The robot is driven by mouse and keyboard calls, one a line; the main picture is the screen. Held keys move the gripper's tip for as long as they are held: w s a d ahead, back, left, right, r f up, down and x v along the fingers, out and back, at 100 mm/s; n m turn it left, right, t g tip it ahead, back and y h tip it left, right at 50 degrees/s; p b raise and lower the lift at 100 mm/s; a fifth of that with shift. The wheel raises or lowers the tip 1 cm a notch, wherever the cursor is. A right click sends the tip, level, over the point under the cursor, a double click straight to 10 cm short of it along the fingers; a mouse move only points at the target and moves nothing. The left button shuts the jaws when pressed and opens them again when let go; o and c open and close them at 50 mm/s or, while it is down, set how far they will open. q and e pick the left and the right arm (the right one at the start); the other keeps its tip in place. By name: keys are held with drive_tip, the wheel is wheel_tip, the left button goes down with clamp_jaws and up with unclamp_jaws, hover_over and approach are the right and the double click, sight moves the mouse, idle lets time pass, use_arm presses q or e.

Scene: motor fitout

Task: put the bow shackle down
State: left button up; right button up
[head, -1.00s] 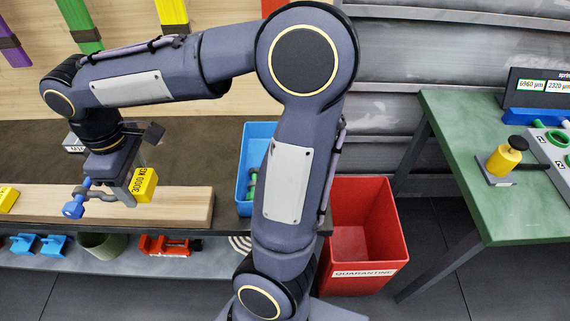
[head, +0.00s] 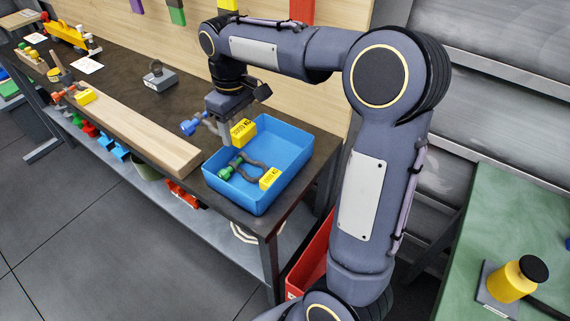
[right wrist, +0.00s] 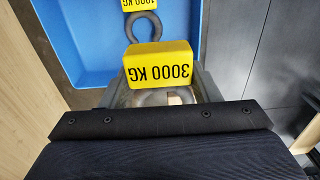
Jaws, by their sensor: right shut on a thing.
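My right gripper (head: 224,126) is shut on a bow shackle, a grey bow with a blue pin end (head: 190,125) and a yellow 3000 KG tag (head: 243,132). It holds the shackle above the left part of a blue bin (head: 298,152) on the bench. In the right wrist view the yellow tag (right wrist: 160,65) hides much of the grey bow (right wrist: 160,98), with the bin floor (right wrist: 95,45) beyond. Inside the bin lies a second bow shackle (head: 244,160) with a green pin and a yellow 1000 KG tag (head: 270,178). My left gripper is out of view.
A wooden beam (head: 150,135) lies along the bench's front edge, left of the bin. A grey block (head: 160,77) stands farther back. A red bin (head: 312,262) is on the floor by the bench's right end. A green table (head: 500,225) is at the right.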

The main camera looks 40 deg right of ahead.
drive_tip(key=d+f, duration=0.4)
drive_tip(key=d+f+p, duration=0.1)
drive_tip(key=d+f, duration=0.3)
drive_tip(key=d, duration=0.1)
drive_tip(key=d+f, duration=0.4)
drive_tip(key=shift+s+d+f+p, duration=0.15)
drive_tip(key=shift+s+f+p, duration=0.15)
drive_tip(key=shift+s+f, duration=0.05)
drive_tip(key=shift+f+b, duration=0.45)
drive_tip(key=shift+f, duration=0.2)
drive_tip(key=o, duration=1.4)
drive_tip(key=shift+s, duration=0.1)
